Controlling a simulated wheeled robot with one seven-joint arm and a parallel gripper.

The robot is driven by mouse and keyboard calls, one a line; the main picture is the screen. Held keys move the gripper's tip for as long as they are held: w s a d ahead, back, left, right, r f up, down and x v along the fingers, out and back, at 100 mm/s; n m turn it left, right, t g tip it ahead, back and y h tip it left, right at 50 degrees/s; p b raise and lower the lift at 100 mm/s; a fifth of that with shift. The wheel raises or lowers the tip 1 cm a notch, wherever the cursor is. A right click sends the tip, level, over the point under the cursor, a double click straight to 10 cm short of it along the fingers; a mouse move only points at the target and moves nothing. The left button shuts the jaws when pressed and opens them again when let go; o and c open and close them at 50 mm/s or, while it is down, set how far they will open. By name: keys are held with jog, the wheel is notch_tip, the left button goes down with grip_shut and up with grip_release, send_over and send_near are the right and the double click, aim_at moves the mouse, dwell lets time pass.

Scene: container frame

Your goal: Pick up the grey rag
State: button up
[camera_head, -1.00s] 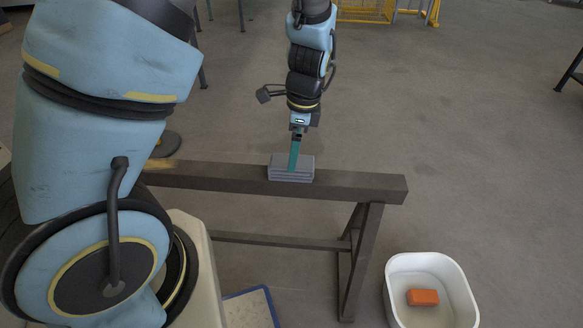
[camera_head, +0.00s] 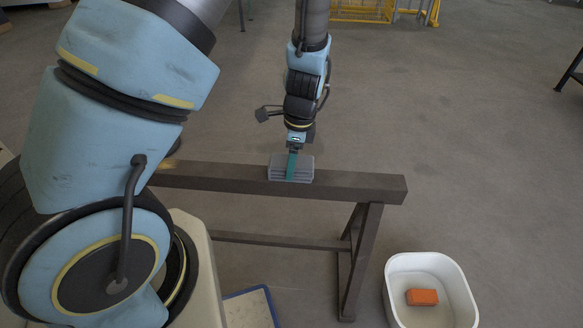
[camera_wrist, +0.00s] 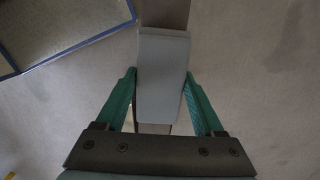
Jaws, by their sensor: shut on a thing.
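The grey rag (camera_head: 304,168) is a folded, layered stack lying on the top of a dark beam (camera_head: 358,187). My gripper (camera_head: 291,172) reaches straight down onto it, with a green finger against its near side. In the wrist view the rag (camera_wrist: 163,75) lies between the two green fingers of my gripper (camera_wrist: 160,88), one on each side, and the gripper is shut on it. The rag still appears to rest on the beam. Its underside is hidden.
The beam is the narrow top of a trestle, with a leg (camera_head: 361,260) at its right end. A white tub (camera_head: 463,300) with an orange block (camera_head: 422,297) inside stands on the floor at lower right. A blue-edged panel (camera_head: 250,308) lies at the bottom. Floor at right is open.

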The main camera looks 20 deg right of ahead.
jog(key=c, duration=0.8)
notch_tip(320, 180, up, 10)
jog(key=o, duration=0.9)
jog(key=c, duration=0.7)
